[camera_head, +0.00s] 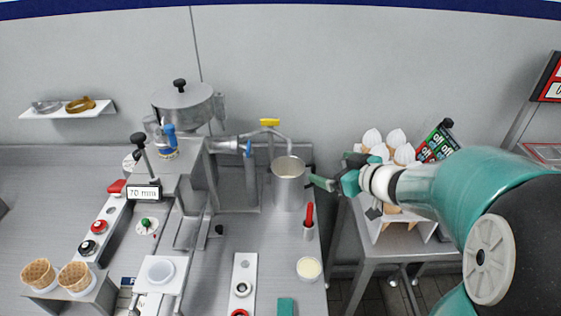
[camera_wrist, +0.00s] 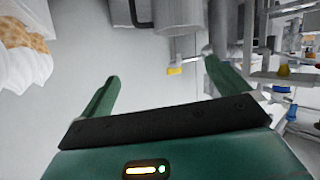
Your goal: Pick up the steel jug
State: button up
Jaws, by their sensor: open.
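The steel jug (camera_head: 288,187) is a grey metal cylinder, upright under the curved spout at the right end of the machine, with its handle on the right side. My gripper (camera_head: 328,168) is just right of the jug in the head view, pointing left toward its handle side. In the wrist view the jug (camera_wrist: 180,14) shows upside down at the top edge, partly cut off, with its dark handle (camera_wrist: 138,14) to the left. My gripper (camera_wrist: 163,69) is open there, with two green fingers apart and nothing between them. I cannot tell whether a finger touches the handle.
The steel machine (camera_head: 190,150) with its yellow-handled tap (camera_head: 270,122) stands left of and behind the jug. A red-handled tool (camera_head: 309,220) stands in a holder in front. Bare counter (camera_head: 270,245) lies in front.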

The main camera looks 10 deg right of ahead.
aim_at(295, 168)
jog(key=w+a+f, duration=0.2)
jog(key=w, duration=0.1)
jog(key=w+a+f+y, duration=0.1)
jog(key=w+a+f, duration=0.1)
jog(key=w+a, duration=0.1)
jog(key=w+a+f+g+y, duration=0.1)
jog(key=w+a+f, duration=0.1)
jog(key=w+f, duration=0.1)
jog(key=shift+w+a+n, duration=0.15)
jog(key=shift+a+n, duration=0.2)
jog(key=shift+n, duration=0.05)
jog(key=shift+c, duration=0.4)
jog(key=c, duration=1.8)
jog(key=shift+c, duration=0.2)
jog(key=shift+r, duration=0.15)
